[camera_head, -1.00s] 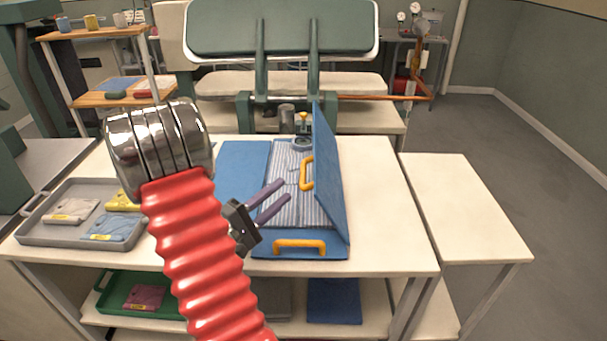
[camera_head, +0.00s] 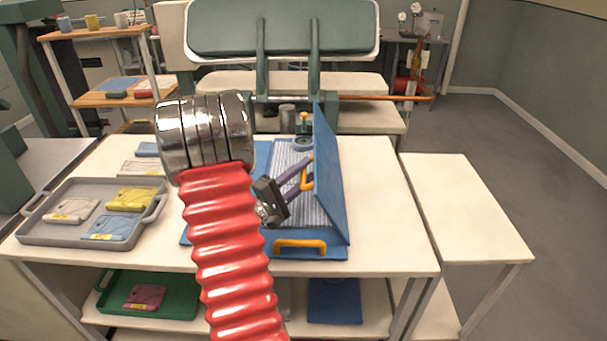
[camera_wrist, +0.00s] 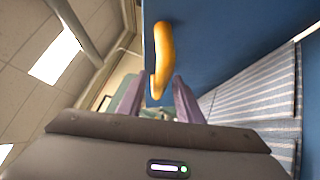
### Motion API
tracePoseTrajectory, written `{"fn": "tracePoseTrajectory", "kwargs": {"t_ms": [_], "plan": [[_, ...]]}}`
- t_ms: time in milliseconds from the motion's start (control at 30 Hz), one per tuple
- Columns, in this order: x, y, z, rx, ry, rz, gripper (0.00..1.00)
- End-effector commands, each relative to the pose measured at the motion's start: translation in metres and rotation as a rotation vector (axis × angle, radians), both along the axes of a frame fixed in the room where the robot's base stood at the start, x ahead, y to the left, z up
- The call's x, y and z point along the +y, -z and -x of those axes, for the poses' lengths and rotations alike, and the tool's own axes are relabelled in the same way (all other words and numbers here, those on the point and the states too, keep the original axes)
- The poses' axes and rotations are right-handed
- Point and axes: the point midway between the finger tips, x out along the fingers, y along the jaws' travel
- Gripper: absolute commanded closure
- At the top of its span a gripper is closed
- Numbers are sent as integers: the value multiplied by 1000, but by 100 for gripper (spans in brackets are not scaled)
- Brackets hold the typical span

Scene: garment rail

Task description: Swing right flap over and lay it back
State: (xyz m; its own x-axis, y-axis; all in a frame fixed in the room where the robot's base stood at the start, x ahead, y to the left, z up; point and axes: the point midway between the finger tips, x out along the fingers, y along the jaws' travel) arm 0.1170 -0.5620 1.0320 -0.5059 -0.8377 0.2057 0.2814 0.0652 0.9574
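The blue folding board lies on the table, with a striped garment (camera_head: 296,205) on its middle. Its right flap (camera_head: 330,180) stands nearly upright at the board's right side and bears a yellow handle (camera_head: 308,180). My gripper (camera_head: 302,171) is open at this handle, its purple fingers pointing right toward the flap. In the wrist view, the handle (camera_wrist: 163,55) lies ahead, its near end between the open fingertips (camera_wrist: 155,84). Contact cannot be told. The flap fills the upper right (camera_wrist: 230,45). My red arm hides much of the board's left side.
A yellow handle (camera_head: 299,245) sits on the board's front flap. A grey tray (camera_head: 38,238) with several folded garments stands at left. The table is clear right of the board, and a bare side table (camera_head: 465,205) stands beyond it.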

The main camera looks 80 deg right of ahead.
Motion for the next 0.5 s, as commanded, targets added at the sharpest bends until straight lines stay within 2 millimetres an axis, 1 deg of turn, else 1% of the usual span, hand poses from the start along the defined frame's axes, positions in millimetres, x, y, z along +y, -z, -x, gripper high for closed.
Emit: {"fn": "tracePoseTrajectory", "kwargs": {"t_ms": [100, 133, 500], "plan": [[0, 0, 0, 0, 0, 0, 68], [0, 0, 0, 0, 0, 0, 69], [0, 0, 0, -1, 1, -1, 95]]}}
